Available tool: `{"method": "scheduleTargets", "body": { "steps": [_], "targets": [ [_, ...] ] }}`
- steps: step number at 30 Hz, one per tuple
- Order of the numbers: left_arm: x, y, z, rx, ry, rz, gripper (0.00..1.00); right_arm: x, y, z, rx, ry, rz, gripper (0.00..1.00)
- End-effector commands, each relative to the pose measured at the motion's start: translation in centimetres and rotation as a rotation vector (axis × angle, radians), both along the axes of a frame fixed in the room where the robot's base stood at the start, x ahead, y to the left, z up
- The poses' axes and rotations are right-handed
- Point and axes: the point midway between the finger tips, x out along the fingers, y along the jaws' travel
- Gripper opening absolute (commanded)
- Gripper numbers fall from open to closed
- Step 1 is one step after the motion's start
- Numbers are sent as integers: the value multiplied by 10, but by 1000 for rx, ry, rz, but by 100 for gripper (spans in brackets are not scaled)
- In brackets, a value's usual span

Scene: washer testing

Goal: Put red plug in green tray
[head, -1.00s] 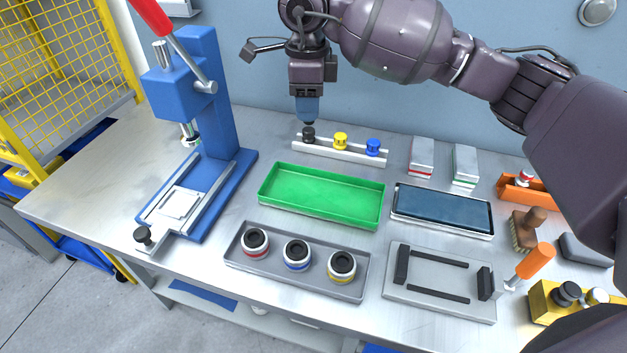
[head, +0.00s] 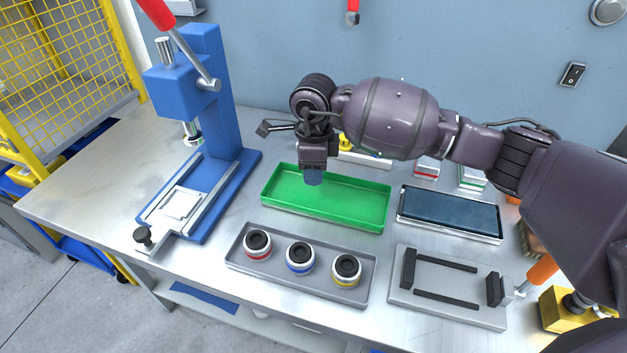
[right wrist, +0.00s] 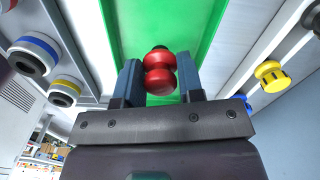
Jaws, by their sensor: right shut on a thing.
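The red plug (right wrist: 159,75) is held between the two blue fingers of my right gripper (head: 313,180) in the right wrist view. In the head view the gripper hides the plug. The gripper points down over the green tray (head: 285,190), near its middle. The tray looks empty and also fills the background behind the plug in the right wrist view (right wrist: 125,25). I cannot tell the exact height of the plug above the tray floor. My left gripper is not in view.
The white rack (head: 370,159) behind the tray holds a yellow plug (right wrist: 271,75) and a blue plug (right wrist: 243,101). A grey tray (head: 235,254) with three ringed parts lies in front. A blue press (head: 222,100) stands left, a dark blue tray (head: 450,212) right.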

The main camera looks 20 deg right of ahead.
Motion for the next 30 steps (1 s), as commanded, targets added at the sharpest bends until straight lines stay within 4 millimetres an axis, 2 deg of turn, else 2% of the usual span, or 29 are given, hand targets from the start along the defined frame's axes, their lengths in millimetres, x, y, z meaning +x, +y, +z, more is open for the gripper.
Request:
{"method": "scheduleTargets", "body": {
  "steps": [7,20,21,25,30],
  "targets": [
    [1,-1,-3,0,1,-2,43,-1,0,-35,1,5,-1,9],
    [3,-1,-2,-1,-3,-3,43,0,0,-40,0,2,0,9],
    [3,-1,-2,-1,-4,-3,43,0,0,-39,1,2,0,41],
    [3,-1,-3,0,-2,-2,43,0,0,-39,0,1,0,60],
    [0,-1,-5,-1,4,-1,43,0,0,-39,1,2,0,60]
  ]
}}
